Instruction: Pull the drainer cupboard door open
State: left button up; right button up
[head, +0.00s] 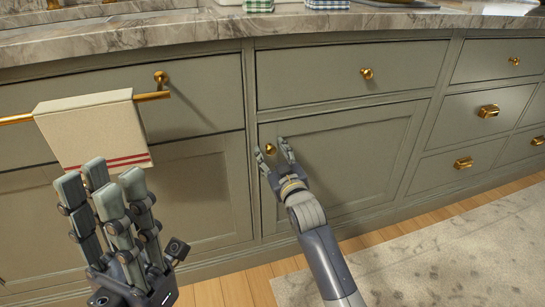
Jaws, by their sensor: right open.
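A sage-green cupboard door (345,160) with a small round brass knob (271,149) at its upper left corner sits in the cabinet front. It is closed, flush with its frame. I take it to be the drainer cupboard door. My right gripper (271,148) is open, its fingertips on either side of the knob in the picture. I cannot tell whether they touch it. My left gripper (101,186) is raised near the camera at the lower left. Its fingers are spread and empty, in front of the left-hand cabinet and away from the knob.
A brass rail (153,96) with a cream, red-striped towel (92,128) projects behind and above my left gripper. A drawer (335,77) lies above the door, and more drawers (487,112) stand right. A grey rug (440,260) covers the wooden floor at lower right.

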jog(key=shift+w, duration=0.1)
grip_shut()
jog(key=shift+s, duration=0.25)
